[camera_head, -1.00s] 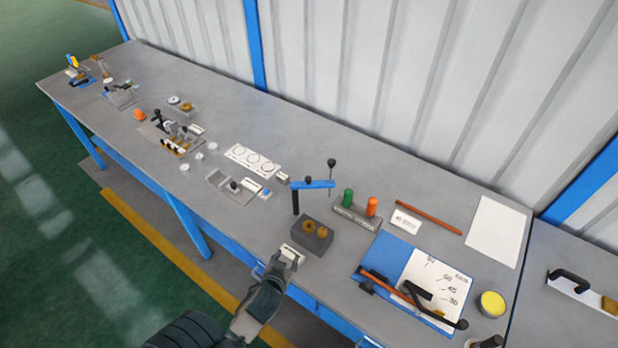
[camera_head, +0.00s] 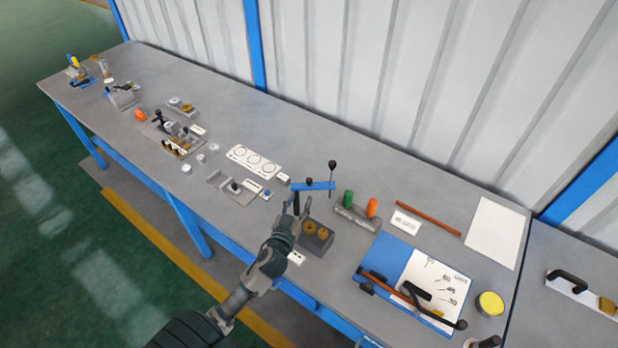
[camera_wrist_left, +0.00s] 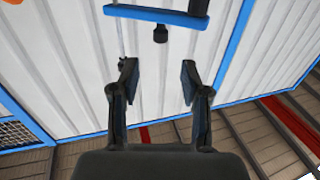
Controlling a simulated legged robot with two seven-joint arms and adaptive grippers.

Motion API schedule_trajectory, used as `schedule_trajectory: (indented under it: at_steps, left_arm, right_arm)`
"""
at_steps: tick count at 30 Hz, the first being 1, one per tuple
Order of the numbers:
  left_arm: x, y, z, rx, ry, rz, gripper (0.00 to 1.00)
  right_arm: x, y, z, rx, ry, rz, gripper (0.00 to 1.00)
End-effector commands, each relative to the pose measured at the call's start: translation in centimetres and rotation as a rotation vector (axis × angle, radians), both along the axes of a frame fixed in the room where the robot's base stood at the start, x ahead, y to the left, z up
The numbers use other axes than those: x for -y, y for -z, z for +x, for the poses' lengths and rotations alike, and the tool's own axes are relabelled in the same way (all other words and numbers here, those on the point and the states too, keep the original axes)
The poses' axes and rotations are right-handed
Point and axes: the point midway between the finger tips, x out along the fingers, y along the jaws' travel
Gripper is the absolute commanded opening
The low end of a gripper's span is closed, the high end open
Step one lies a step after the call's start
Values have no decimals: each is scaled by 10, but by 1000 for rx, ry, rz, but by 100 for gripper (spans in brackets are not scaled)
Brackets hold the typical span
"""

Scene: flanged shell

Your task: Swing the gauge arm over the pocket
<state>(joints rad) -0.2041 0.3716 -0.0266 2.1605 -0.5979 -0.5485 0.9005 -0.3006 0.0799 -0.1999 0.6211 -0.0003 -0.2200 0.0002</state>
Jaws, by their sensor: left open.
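The gauge arm (camera_head: 316,185) is a blue bar on a dark upright post, with a thin rod and black knob at its right end. In the left wrist view, a blue bar (camera_wrist_left: 158,14) with a dark piece hanging below it crosses the top. A grey block (camera_head: 308,243) with two brass round parts sits just in front of the arm; I cannot tell which spot is the pocket. My left gripper (camera_head: 298,207) is by the post, below the bar's left end, hiding part of the post. Its jaws (camera_wrist_left: 158,78) are open and empty, below the bar.
A white card with circles (camera_head: 254,160) lies to the left. The wall (camera_head: 400,90) runs behind the table.

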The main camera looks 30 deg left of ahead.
Motion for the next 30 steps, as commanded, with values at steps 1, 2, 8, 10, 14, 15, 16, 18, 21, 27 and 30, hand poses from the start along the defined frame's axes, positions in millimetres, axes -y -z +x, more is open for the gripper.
schedule_trajectory:
  at_steps: [1, 2, 8, 10, 14, 15, 16, 18, 21, 27, 30]
  left_arm:
    - [-4, -4, 13, 2, -2, 5, 46]
    - [-5, -3, 20, 1, -1, 3, 46]
    - [-14, -2, 62, 1, -2, 2, 46]
    - [-16, -2, 74, 0, -2, 2, 46]
    - [-18, -1, 87, 0, -1, 2, 46]
    - [-19, -1, 90, 0, -1, 2, 46]
    - [-20, -1, 92, 0, -1, 2, 46]
    - [-20, -1, 94, 0, -1, 1, 46]
    - [-21, 0, 94, -1, -1, 1, 46]
    - [-21, 0, 94, -1, -1, 1, 34]
    - [-21, 0, 94, -1, -1, 1, 9]
  right_arm:
    - [0, -3, 0, 0, 0, 0, 40]
    - [0, -4, 0, 0, 0, 0, 40]
    - [0, -8, 0, 1, 0, 0, 40]
    - [0, -9, 1, 1, 0, 0, 40]
    - [0, -11, 1, 1, 0, 0, 40]
    - [0, -11, 1, 1, 0, 0, 40]
    - [0, -11, 1, 1, 0, 0, 40]
    - [0, -11, 1, 1, 0, 0, 40]
    - [0, -11, 1, 1, 1, 0, 40]
    - [0, -11, 1, 1, 1, 0, 40]
    - [0, -11, 1, 1, 1, 0, 40]
